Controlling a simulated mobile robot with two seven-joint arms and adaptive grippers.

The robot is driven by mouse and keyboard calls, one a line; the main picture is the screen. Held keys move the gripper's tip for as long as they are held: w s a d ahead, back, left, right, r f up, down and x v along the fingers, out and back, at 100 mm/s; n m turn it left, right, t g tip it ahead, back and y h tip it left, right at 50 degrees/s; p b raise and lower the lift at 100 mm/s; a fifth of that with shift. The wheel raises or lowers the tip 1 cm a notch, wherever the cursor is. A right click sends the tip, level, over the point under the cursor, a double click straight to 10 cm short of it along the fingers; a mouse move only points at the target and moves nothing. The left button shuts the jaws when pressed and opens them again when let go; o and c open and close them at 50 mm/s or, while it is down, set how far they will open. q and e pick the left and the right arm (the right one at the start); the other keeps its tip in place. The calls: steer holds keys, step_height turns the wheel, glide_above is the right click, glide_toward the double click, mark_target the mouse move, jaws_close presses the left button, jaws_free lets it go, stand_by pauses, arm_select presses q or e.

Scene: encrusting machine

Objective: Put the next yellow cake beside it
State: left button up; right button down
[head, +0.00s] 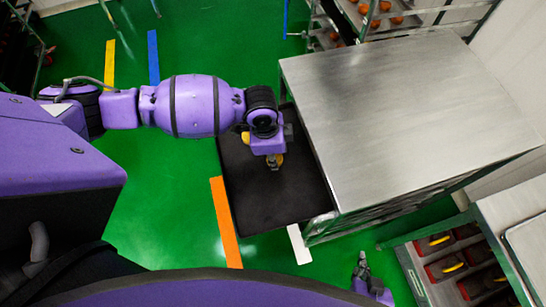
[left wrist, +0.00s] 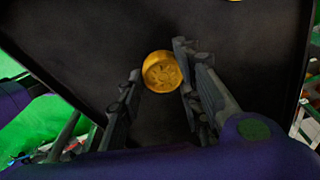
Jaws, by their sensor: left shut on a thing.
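A round yellow cake with a pressed pattern (left wrist: 161,72) sits between the two fingers of my left gripper (left wrist: 155,85) in the left wrist view. In the head view my left gripper (head: 274,161) points down over the black tray (head: 240,190), shut on this cake, which is mostly hidden there. I cannot tell whether the cake touches the tray. My right gripper (head: 362,264) is low at the right, away from the tray.
A steel-topped cabinet (head: 400,110) stands right of the tray. A rack with orange round items (head: 372,18) is behind it. A crate with dark compartments and yellow items (head: 428,280) is at lower right. The tray's front part is bare.

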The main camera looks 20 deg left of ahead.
arm_select(q)
steer(key=shift+w+a+f, duration=0.2)
steer(key=shift+f, duration=0.15)
steer(key=shift+w+f, duration=0.1)
steer(key=shift+f, duration=1.45)
steer(key=shift+f, duration=0.15)
steer(key=o, duration=1.2)
steer(key=shift+c, duration=0.2)
steer(key=r, duration=0.4)
steer(key=a+r, duration=0.1)
steer(key=r, duration=0.7)
steer(key=shift+s+a+r+p, duration=0.1)
steer(key=shift+s+a+p, duration=0.15)
steer(key=shift+p, duration=0.15)
